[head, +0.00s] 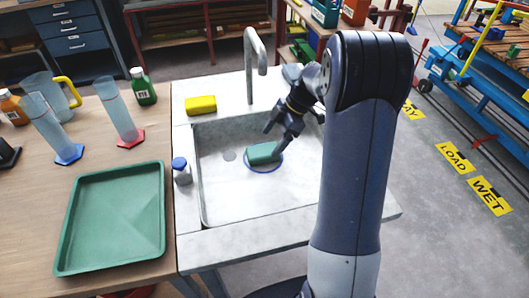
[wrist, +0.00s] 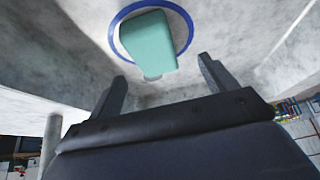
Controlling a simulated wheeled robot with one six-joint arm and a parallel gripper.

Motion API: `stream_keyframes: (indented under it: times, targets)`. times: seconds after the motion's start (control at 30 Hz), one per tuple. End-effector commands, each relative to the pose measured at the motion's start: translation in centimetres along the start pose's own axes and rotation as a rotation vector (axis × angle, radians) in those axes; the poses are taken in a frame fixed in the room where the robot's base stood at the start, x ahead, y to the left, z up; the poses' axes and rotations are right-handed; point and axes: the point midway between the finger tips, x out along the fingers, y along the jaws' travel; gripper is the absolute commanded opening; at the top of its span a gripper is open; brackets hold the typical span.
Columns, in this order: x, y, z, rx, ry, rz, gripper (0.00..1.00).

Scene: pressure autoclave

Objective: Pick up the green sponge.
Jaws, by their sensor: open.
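The green sponge (head: 263,153) lies in the sink basin (head: 221,190), inside a blue ring (head: 262,168) on its floor. My gripper (head: 276,137) is down in the basin above the sponge, and its dark fingers partly overlap it in the head view. In the wrist view the sponge (wrist: 149,41) lies beyond the fingertips, roughly in line with the gap between them. My gripper (wrist: 158,76) is open, with nothing between its fingers.
A curved faucet (head: 254,55) rises behind the basin. A yellow sponge (head: 201,105) sits on the back left rim, and a small blue-capped bottle (head: 181,172) stands at the left rim. A green tray (head: 112,218) and tall cylinders (head: 120,113) are on the wooden table at left.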

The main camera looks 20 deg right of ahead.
Motion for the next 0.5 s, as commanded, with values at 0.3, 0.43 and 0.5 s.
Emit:
stream_keyframes:
  times: [0.3, 0.43, 0.5]
  targets:
    - [3.2, 0.5, 0.1, 0.002, 0.001, -0.004, 0.80]
    - [5.1, 0.7, 0.2, 0.003, 0.000, -0.003, 0.80]
    - [5.8, 0.6, 0.2, 0.002, -0.001, -0.003, 0.80]
